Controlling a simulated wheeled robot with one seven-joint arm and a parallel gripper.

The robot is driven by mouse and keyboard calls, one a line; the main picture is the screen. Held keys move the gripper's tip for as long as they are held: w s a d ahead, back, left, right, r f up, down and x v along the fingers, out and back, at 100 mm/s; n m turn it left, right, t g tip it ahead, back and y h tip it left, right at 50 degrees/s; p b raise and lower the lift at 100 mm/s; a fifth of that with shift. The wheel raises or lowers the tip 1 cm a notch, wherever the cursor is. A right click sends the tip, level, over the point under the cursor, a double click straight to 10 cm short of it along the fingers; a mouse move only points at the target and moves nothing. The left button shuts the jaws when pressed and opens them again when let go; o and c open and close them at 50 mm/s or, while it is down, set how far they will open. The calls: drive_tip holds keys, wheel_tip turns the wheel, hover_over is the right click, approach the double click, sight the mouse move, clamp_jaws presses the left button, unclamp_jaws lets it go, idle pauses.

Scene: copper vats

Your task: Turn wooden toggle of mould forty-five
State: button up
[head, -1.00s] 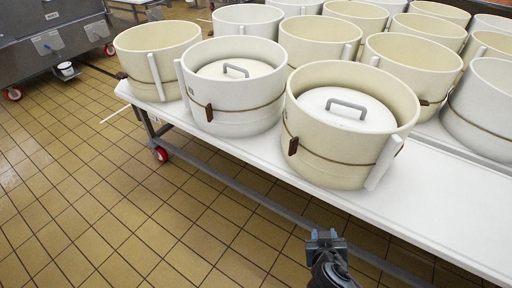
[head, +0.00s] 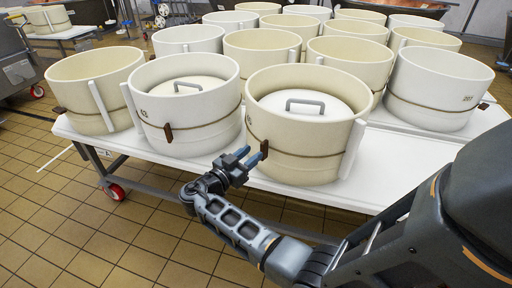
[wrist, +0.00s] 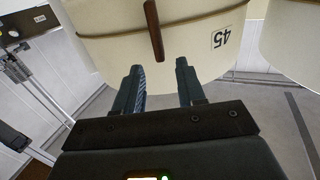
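The mould labelled 45 (head: 320,165) is a cream tub with a lid inside, at the front of the white table. Its wooden toggle (head: 264,149) is a small dark brown piece on the cord around the tub, roughly upright in the head view. In the wrist view the toggle (wrist: 153,30) hangs at top centre, beside the 45 label (wrist: 221,38). My gripper (head: 250,157) is just left of the toggle in the head view. In the wrist view its two fingers (wrist: 159,66) are apart and empty, with the toggle beyond and between their tips, not visibly gripped.
A similar lidded mould (head: 190,105) with its own toggle (head: 168,132) stands close on the left. Several open tubs fill the table behind. The white table edge (head: 150,155) runs below the gripper. The tiled floor (head: 60,220) at left is clear.

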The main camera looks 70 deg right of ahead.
sight(261, 146)
drive_tip(key=shift+p+x, duration=0.35)
drive_tip(key=shift+x, duration=2.5)
drive_tip(key=shift+c, duration=0.2)
clamp_jaws()
